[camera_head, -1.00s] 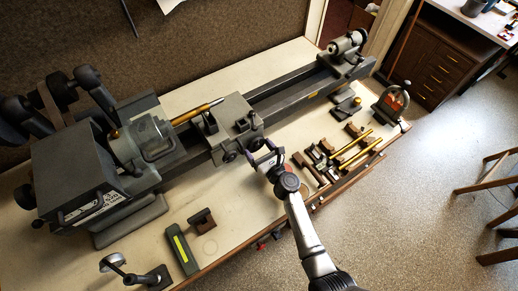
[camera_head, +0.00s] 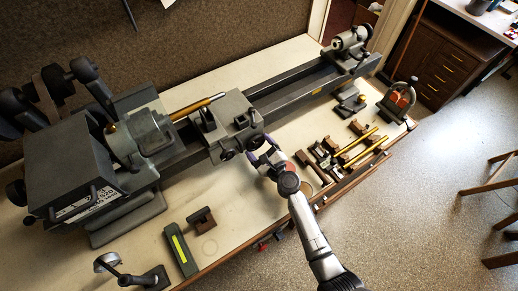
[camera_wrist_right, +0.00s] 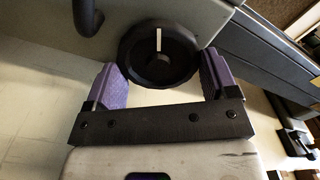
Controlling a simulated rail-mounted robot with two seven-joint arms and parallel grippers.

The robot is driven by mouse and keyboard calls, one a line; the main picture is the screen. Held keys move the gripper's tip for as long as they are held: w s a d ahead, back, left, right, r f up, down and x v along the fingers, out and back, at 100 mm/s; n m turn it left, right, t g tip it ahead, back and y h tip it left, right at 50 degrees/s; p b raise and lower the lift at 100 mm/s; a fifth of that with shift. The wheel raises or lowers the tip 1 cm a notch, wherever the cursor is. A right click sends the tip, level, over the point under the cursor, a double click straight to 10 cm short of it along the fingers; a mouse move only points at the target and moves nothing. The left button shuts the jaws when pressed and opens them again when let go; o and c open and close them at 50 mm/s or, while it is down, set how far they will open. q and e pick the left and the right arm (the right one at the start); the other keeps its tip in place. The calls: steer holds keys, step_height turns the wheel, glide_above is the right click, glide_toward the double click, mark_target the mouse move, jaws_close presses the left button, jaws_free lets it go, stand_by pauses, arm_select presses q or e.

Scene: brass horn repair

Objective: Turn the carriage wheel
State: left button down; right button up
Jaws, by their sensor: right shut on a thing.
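The carriage wheel (camera_wrist_right: 160,66) is a round black handwheel with a white mark pointing up in the right wrist view. In the head view the wheel (camera_head: 257,142) is on the front of the grey lathe carriage (camera_head: 232,112). My right gripper (camera_head: 263,152) is at this wheel, its arm reaching up from the bottom. In the wrist view the purple finger pads of the gripper (camera_wrist_right: 164,80) sit on either side of the rim, shut on it. The wheel's lower edge is near the dark gripper crossbar. My left gripper is not in view.
A second dark knob (camera_head: 228,155) is left of the wheel. The lathe bed (camera_head: 295,88) runs to the tailstock (camera_head: 350,42). Brass rods (camera_head: 360,148) and small tools lie right of my gripper. A green-grey block with a yellow strip (camera_head: 181,250) lies at front left.

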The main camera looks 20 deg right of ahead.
steer(key=n, duration=0.3)
steer(key=d+n, duration=0.1)
steer(key=n, duration=0.2)
steer(key=shift+w+r+b, duration=0.1)
steer(key=shift+r+b, duration=0.05)
steer(key=shift+b, duration=0.15)
steer(key=n, duration=0.4)
steer(key=shift+d+r+n+p, duration=0.15)
steer(key=shift+r+n+p, duration=0.1)
steer(key=shift+n+p, duration=0.15)
steer(key=shift+d+n, duration=0.2)
steer(key=shift+n, duration=0.3)
steer(key=shift+c, duration=0.5)
steer(key=shift+a, duration=0.1)
steer(key=shift+a+f, duration=0.2)
steer(key=shift+f, duration=0.05)
steer(key=o, duration=0.7)
steer(key=shift+a, duration=0.1)
steer(key=shift+o, duration=0.2)
steer(key=shift+r, duration=0.1)
steer(key=v, duration=1.4)
